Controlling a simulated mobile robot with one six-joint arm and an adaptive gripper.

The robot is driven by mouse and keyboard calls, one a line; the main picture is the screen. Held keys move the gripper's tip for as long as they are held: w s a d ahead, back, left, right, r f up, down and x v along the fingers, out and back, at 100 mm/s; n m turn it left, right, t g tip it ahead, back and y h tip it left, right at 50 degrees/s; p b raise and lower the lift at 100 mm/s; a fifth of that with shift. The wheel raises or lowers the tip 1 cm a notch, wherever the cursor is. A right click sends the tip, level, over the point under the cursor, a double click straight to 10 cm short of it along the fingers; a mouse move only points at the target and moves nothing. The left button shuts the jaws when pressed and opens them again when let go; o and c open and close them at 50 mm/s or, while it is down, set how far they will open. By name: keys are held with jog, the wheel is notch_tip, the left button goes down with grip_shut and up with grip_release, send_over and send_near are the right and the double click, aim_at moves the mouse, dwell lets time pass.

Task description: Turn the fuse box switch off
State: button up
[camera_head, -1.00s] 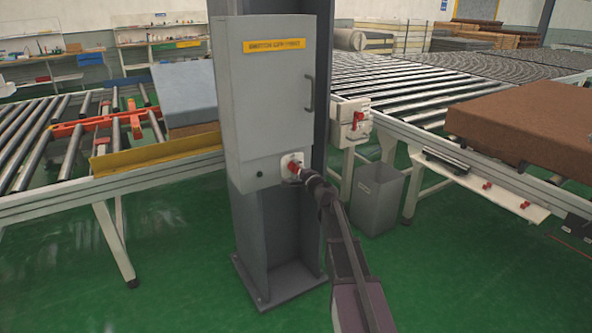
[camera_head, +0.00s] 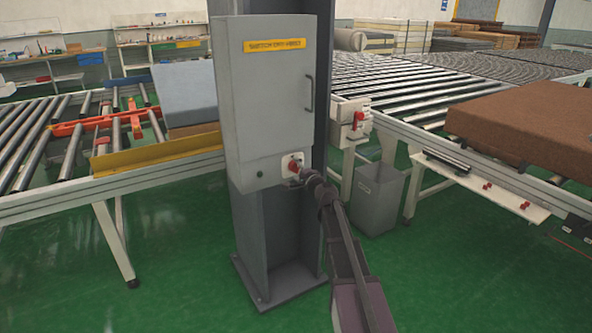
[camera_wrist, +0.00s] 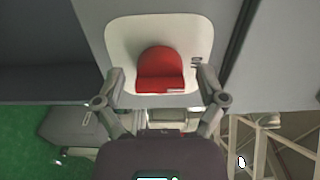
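The grey fuse box (camera_head: 265,95) is fixed to a column, with a yellow label and a handle on its door. Its red switch (camera_head: 294,167) sits on a white plate (camera_head: 285,160) at the lower right of the box. In the wrist view the red switch (camera_wrist: 160,70) is straight ahead on the white plate (camera_wrist: 120,35). My gripper (camera_head: 302,178) is just in front of and below the switch. In the wrist view my gripper (camera_wrist: 162,80) is open, with one finger on each side of the switch and a gap to it. Contact cannot be told.
A white box with a red knob (camera_head: 354,122) is on the conveyor frame at the right. A grey bin (camera_head: 378,200) stands below it. Roller conveyors (camera_head: 400,90) and a brown mattress (camera_head: 530,125) are at the right. A grey-blue mattress (camera_head: 185,92) lies at the left.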

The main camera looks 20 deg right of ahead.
jog(key=shift+s, duration=0.2)
jog(key=v, duration=1.1)
jog(key=shift+s, duration=0.35)
jog(key=shift+d, duration=0.1)
